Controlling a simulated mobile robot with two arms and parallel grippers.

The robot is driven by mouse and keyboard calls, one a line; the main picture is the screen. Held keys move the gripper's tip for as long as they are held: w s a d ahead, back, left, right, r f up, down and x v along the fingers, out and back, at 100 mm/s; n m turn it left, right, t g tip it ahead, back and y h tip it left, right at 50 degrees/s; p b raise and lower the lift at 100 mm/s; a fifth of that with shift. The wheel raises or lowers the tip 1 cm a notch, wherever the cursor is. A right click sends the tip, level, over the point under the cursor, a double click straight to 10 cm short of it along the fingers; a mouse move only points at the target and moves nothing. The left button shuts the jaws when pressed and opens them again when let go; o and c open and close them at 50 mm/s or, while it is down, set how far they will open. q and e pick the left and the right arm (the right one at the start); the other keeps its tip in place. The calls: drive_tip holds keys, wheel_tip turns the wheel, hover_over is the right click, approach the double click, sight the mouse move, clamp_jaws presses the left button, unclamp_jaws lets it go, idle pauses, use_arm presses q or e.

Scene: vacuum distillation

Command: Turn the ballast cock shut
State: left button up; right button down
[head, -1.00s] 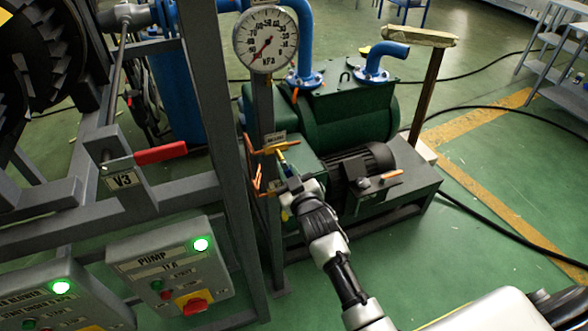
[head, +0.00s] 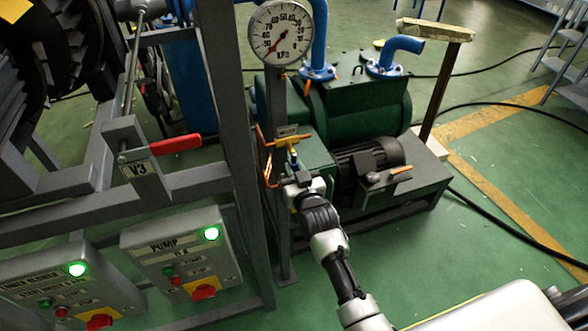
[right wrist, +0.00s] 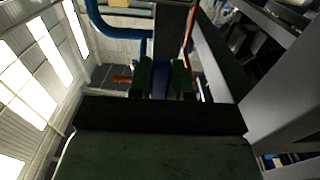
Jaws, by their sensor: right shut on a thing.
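The gripper's dark body hides the lever end, so the exact grip is unclear. In the right wrist view two dark fingers (right wrist: 163,78) stand around a narrow blue part, and the cock itself cannot be made out. My left gripper is out of view.
A pressure gauge (head: 281,33) stands above the cock. A grey frame post (head: 240,150) rises close on the left. The red V3 handle (head: 175,144) and the pump control box (head: 178,255) are further left.

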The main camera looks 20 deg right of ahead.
drive_tip(key=shift+f, duration=0.1)
drive_tip(key=c, duration=1)
unclamp_jaws()
drive_tip(key=shift+c, duration=0.2)
drive_tip(key=shift+s, duration=0.1)
drive_tip(key=s, duration=1)
drive_tip(key=shift+s+d, duration=0.15)
drive_tip(key=shift+s, duration=0.2)
